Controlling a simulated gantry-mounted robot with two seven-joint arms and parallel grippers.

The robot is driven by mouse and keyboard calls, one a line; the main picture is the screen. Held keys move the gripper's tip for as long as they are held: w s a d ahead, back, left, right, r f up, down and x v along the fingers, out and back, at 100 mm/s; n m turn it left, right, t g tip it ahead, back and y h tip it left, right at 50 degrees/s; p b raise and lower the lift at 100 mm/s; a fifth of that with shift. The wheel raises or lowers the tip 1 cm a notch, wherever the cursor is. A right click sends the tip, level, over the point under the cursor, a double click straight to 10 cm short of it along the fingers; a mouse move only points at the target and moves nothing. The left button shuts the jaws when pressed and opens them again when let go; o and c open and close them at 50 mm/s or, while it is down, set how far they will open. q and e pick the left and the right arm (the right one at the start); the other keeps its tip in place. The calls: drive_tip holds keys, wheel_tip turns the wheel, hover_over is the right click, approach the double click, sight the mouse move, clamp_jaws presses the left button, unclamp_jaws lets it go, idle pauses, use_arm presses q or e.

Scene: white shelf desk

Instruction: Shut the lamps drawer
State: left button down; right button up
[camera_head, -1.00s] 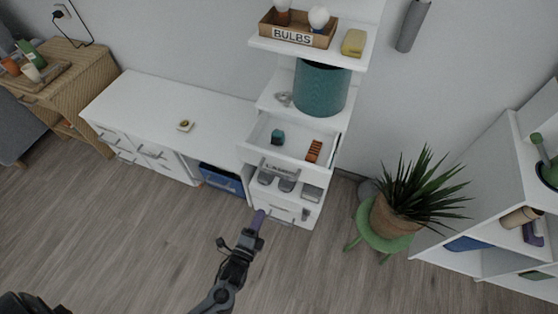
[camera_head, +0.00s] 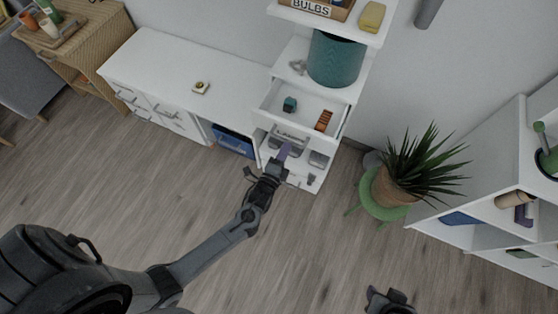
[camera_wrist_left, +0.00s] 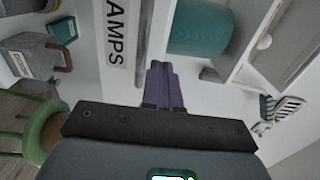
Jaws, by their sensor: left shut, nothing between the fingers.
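The lamps drawer (camera_head: 301,109) is pulled out of the white shelf unit, with a small teal item (camera_head: 290,104) and an orange-brown item (camera_head: 323,120) inside. Its front label (camera_head: 289,132) is partly covered by my gripper in the head view; in the left wrist view the label (camera_wrist_left: 117,35) reads "AMPS", its first letter cut off. My left gripper (camera_head: 285,150) is shut and empty, its purple fingers just in front of and below the drawer front. The fingers also show in the left wrist view (camera_wrist_left: 163,85), beside the label; contact cannot be told. My right gripper (camera_head: 388,298) shows only partly at the bottom edge.
A teal cylinder (camera_head: 336,60) stands on the shelf above the drawer, below a bulbs box (camera_head: 312,8). Grey containers sit in the opening below. A potted plant (camera_head: 396,186) on a green stool stands to the right. The wooden floor in front is clear.

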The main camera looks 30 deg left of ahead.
sight(296, 129)
use_arm(q)
drive_tip(key=w, duration=0.2)
drive_tip(key=w+b, duration=0.1)
drive_tip(key=w, duration=0.1)
drive_tip(key=w+a+b, duration=0.1)
drive_tip(key=w, duration=0.1)
drive_tip(key=shift+w, duration=0.2)
use_arm(e)
wheel_tip(296, 129, down, 2)
drive_tip(key=shift+d+f, duration=0.15)
drive_tip(key=shift+f, duration=0.05)
drive_tip(key=shift+s, duration=0.1)
